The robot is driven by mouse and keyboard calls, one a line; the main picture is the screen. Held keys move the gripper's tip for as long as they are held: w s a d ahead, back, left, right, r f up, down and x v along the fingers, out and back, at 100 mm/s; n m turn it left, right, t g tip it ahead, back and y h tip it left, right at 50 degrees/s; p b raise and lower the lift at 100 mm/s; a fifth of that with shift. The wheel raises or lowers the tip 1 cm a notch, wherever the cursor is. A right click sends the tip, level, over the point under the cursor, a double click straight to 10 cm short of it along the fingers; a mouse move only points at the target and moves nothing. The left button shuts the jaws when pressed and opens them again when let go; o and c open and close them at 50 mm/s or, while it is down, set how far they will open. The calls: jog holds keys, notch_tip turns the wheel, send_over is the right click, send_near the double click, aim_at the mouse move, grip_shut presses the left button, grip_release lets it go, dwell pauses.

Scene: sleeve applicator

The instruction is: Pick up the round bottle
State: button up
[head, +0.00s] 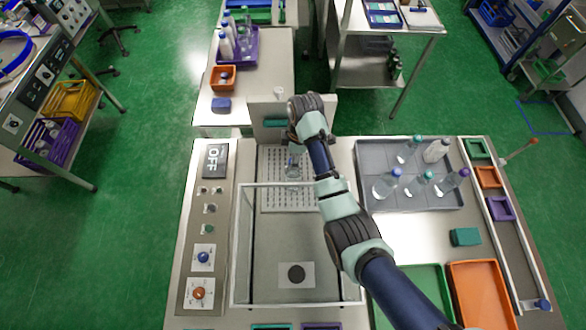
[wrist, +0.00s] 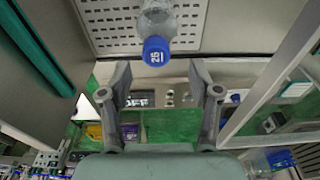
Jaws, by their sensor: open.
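A clear bottle with a blue cap (head: 293,172) stands on the perforated plate (head: 270,195). In the wrist view the bottle (wrist: 158,22) is at top centre, its blue cap (wrist: 156,51) marked "25". My gripper (wrist: 160,78) is open, its two fingers spread with nothing between them. In that view the cap lies just beyond the fingertips, between their lines, with no contact visible. In the head view my arm's end is beside and behind this bottle, and the fingers cannot be made out. Several other bottles, including a wide blue-capped one (head: 386,185), stand in the grey tray (head: 400,203).
A clear-walled enclosure (head: 240,250) stands in front of the plate; its frame edge (wrist: 262,95) shows at right in the wrist view. The control panel (head: 205,225) with an OFF display is at left. Green (head: 432,278) and orange (head: 480,290) trays lie front right.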

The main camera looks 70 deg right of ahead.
aim_at(293, 174)
notch_tip(293, 174, down, 5)
jog(key=shift+w+d+f, duration=0.1)
jog(key=shift+w+d, duration=0.05)
grip_shut()
dwell(0.4)
